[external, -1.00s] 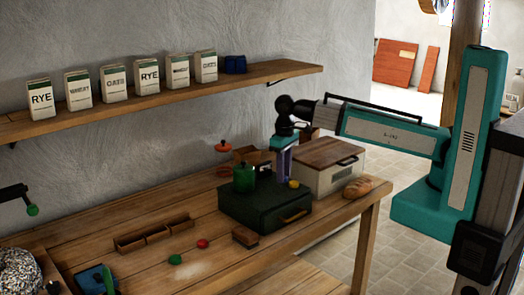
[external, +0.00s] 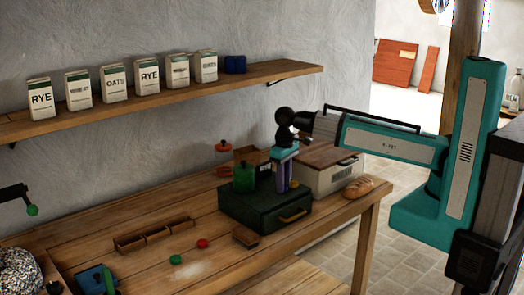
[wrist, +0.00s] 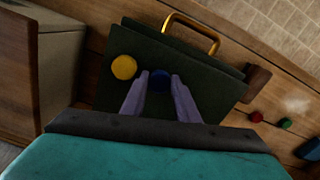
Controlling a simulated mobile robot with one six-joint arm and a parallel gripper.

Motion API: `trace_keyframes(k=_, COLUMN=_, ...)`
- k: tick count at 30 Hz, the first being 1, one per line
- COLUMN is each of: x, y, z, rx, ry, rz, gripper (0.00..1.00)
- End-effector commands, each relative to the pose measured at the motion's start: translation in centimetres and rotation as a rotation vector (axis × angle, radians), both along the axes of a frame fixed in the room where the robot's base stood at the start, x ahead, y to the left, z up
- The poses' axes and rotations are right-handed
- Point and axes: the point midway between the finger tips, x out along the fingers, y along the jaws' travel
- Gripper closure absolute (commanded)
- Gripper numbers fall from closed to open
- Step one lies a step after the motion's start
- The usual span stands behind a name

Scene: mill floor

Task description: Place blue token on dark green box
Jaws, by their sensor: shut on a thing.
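The dark green box (external: 250,212) with a brass handle sits on the bench. It fills the middle of the wrist view (wrist: 212,82). My gripper (external: 282,190) points down over the box top, with its fingertips at or just above it; I cannot tell whether they touch. It is shut on the blue token (wrist: 160,80), which shows between the fingertips in the wrist view. The external view does not show the token clearly. A yellow token (wrist: 123,67) lies on the box beside the fingers.
A bread box (external: 325,176) and a loaf (external: 359,187) are to the right. A brown block (external: 245,237), red token (external: 202,244) and green token (external: 175,260) lie in front or left.

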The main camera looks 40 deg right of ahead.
Motion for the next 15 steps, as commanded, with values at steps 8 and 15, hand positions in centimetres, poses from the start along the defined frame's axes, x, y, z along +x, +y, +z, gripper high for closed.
trace_keyframes(k=8, x=0.0, y=0.0, z=-0.17, rx=0.0, ry=0.0, rz=0.0, gripper=0.65)
trace_keyframes(k=15, x=0.01, y=0.0, z=0.03, rx=0.0, ry=0.0, rz=0.0, gripper=0.65)
